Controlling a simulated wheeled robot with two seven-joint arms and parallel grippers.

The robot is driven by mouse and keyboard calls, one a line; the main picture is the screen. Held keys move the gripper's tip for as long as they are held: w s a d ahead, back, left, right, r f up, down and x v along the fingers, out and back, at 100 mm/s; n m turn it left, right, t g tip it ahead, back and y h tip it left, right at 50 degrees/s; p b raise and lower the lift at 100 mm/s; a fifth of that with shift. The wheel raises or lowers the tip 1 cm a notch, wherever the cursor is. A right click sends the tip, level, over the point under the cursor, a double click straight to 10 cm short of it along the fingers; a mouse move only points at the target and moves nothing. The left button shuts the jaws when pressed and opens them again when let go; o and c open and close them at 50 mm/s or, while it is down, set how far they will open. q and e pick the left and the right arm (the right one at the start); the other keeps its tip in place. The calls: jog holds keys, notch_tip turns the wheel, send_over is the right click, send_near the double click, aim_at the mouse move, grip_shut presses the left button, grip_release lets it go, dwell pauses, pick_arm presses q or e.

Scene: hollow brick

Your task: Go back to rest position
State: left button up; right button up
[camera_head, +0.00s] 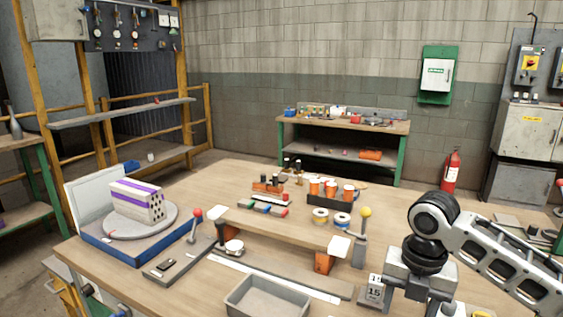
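My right arm comes in from the right edge, and its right gripper (437,303) hangs down over the front right of the workbench (390,215). The fingertips run toward the bottom edge of the picture, so I cannot tell whether they are open or shut. My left arm and gripper are not in view. The hollow brick (136,202), pale with purple stripes and holes in its end face, sits on a grey round turntable (122,227) on a blue base at the left of the bench. No gripper is near it.
A grey empty tray (268,298) lies at the front middle. A raised wooden shelf (285,228) stands behind it. Levers with a red knob (197,213) and a yellow knob (365,212) stick up. A block marked 15 (375,289) stands beside my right gripper.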

jog(key=s+a+f+m, duration=0.2)
jog(key=a+f, duration=0.1)
jog(key=s+a+f+m+y, duration=0.1)
jog(key=s+a+f+m, duration=0.1)
jog(key=a+f, duration=0.1)
jog(key=s+a+f+m+t+y, duration=0.1)
jog(key=s+a+f+m, duration=0.1)
jog(key=a+f, duration=0.1)
jog(key=shift+a+f+m, duration=0.1)
jog(key=shift+m, duration=0.3)
jog(key=s+d+f+m+t+h, duration=0.15)
jog(key=s+d+m, duration=0.25)
jog(key=s+m, duration=0.55)
jog(key=s+d+f+m+t, duration=0.1)
jog(key=s+d+f+m, duration=0.15)
jog(key=s+m, duration=0.7)
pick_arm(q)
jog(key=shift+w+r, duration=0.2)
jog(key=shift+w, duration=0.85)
pick_arm(e)
jog(key=w+a+f+m+t+y, duration=0.2)
jog(key=w+a+f+t, duration=0.2)
jog(key=w+f+t, duration=0.2)
jog(key=x, duration=0.3)
jog(key=shift+w+r, duration=0.15)
jog(key=shift+w, duration=0.1)
